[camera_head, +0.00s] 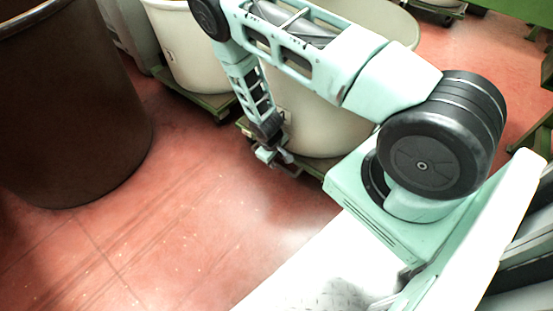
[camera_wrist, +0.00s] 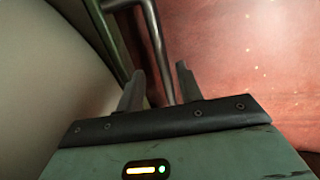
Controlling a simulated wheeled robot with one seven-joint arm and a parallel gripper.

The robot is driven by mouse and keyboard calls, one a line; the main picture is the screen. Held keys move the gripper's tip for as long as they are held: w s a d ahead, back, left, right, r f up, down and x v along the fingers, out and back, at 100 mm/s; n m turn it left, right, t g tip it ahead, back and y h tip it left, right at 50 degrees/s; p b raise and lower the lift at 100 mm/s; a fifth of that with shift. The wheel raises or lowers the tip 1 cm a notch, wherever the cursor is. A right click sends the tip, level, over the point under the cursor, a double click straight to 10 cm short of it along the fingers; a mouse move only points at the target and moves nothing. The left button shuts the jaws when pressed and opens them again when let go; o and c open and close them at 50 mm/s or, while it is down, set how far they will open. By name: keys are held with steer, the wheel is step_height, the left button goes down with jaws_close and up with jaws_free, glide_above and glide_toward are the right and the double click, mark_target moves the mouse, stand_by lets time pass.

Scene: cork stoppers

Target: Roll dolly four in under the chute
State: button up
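A cream tub (camera_head: 325,120) stands on a green dolly (camera_head: 242,124), partly hidden behind my arm. Its small label (camera_head: 284,114) looks like a 4, but the arm partly covers it. My gripper (camera_head: 277,158) is low beside the tub's near side, at the dolly's edge. In the wrist view the tub (camera_wrist: 40,85) fills the left, with the green dolly edge (camera_wrist: 108,35) beside it. A grey metal bar (camera_wrist: 156,40) runs down between the two spread fingers of my gripper (camera_wrist: 159,76). The fingers show gaps to the bar. No chute can be made out.
A large dark brown bin (camera_head: 70,110) stands at the left. Another cream tub (camera_head: 188,50) on a green dolly (camera_head: 215,104) is behind, close to the first. Red floor (camera_head: 190,220) is clear in front. Green structure shows at the top right.

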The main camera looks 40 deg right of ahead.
step_height(320, 180, up, 15)
steer(key=a+p, duration=0.2)
steer(key=p, duration=0.4)
steer(key=shift+s+a+r, duration=0.15)
steer(key=shift+s+a, duration=0.2)
steer(key=shift+a, duration=0.05)
steer(key=s+a+r+n+y, duration=0.2)
steer(key=s+a+r+y, duration=0.1)
steer(key=a+r, duration=1.5)
steer(key=s+a+r+n, duration=0.2)
steer(key=s+r, duration=0.6)
steer(key=s+a+r+n, duration=0.1)
steer(key=s+a+r, duration=0.1)
steer(key=s+r, duration=0.65)
step_height(320, 180, up, 36)
steer(key=p, duration=3.6)
steer(key=shift+s, duration=0.4)
steer(key=shift+d, duration=0.15)
